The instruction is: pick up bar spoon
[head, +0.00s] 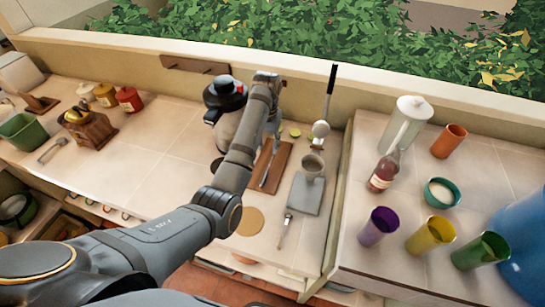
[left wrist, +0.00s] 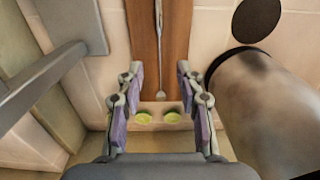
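The bar spoon (left wrist: 158,50) is a thin grey metal rod with a small rounded end. In the left wrist view it lies lengthwise on a brown wooden board (left wrist: 175,32). My left gripper (left wrist: 160,98) is open and empty, its purple-padded fingers on either side of the spoon's rounded end in the picture. It appears above the board, and no contact shows. In the head view my left arm reaches over the counter and hides much of the board (head: 281,158) and the left fingers. My right gripper is not in view.
Two lime halves (left wrist: 144,118) lie at the board's end. A lever press (head: 312,162) stands right of the board, and a black-lidded container (head: 224,92) stands left of it. A round tan mat (head: 250,221) lies in front. Cups and a bottle (head: 383,172) stand on the right counter.

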